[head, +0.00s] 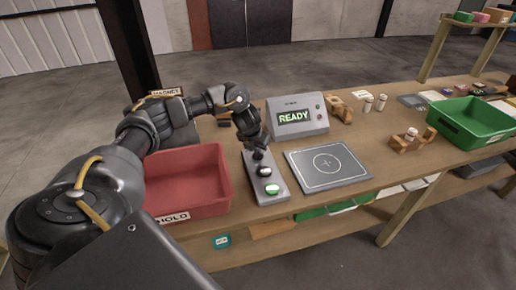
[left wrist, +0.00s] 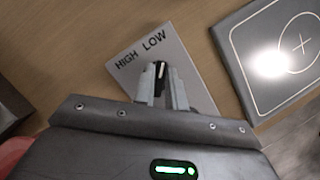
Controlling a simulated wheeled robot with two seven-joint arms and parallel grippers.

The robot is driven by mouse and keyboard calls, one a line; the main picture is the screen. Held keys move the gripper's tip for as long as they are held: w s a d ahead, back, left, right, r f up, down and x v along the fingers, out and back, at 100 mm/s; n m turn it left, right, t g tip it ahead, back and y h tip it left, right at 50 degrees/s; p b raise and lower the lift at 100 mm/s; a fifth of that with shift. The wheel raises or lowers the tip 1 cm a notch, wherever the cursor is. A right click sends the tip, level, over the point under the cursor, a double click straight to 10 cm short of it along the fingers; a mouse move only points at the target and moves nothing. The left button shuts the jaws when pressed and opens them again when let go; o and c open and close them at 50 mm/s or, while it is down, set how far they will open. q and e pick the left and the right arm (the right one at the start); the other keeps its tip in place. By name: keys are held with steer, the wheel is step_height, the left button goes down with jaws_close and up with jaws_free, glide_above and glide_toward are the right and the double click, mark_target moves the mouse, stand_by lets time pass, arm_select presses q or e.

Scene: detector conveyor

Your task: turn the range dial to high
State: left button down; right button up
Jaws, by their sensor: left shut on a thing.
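The grey control box (head: 281,195) stands on the bench between the red bin and the square plate. In the left wrist view its top (left wrist: 188,62) carries the words HIGH, at left, and LOW, to the right of it. The black range dial (left wrist: 159,72) has a white pointer line, which points up in that view, nearer LOW than HIGH. My left gripper (head: 258,154) is over the far end of the box. In the left wrist view its two fingers (left wrist: 161,88) are shut on the dial from both sides. The dial is hidden in the head view. My right gripper is not in view.
The red bin (head: 150,208) is close on the left, the square plate (head: 356,174) close on the right. The display unit (head: 307,129) behind reads READY. A green bin (head: 483,143) stands farther right.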

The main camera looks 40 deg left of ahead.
arm_select(q)
steer(key=shift+r, duration=0.1)
steer(key=shift+r+n+p, duration=0.15)
steer(key=shift+n+p, duration=0.55)
steer(key=shift+p, duration=0.25)
steer(key=n+g+y+p, duration=0.1)
steer(key=n+p, duration=0.3)
steer(key=p, duration=0.1)
steer(key=n+g+y+p, duration=0.1)
steer(key=n+y+p, duration=0.1)
steer(key=n+p, duration=0.2)
steer(key=shift+n+p, duration=0.4)
steer(key=shift+n, duration=0.1)
steer(key=shift+n+g+y+p, duration=0.35)
steer(key=shift+n+p, duration=0.25)
steer(key=shift+n, duration=0.2)
steer(key=shift+w+n+g+p, duration=0.1)
steer(key=shift+n+g+p, duration=0.3)
steer(key=shift+n, duration=0.5)
steer(key=shift+n+g, duration=0.35)
steer(key=shift+n, duration=0.45)
steer(key=shift+n+g, duration=0.5)
steer(key=shift+n, duration=0.7)
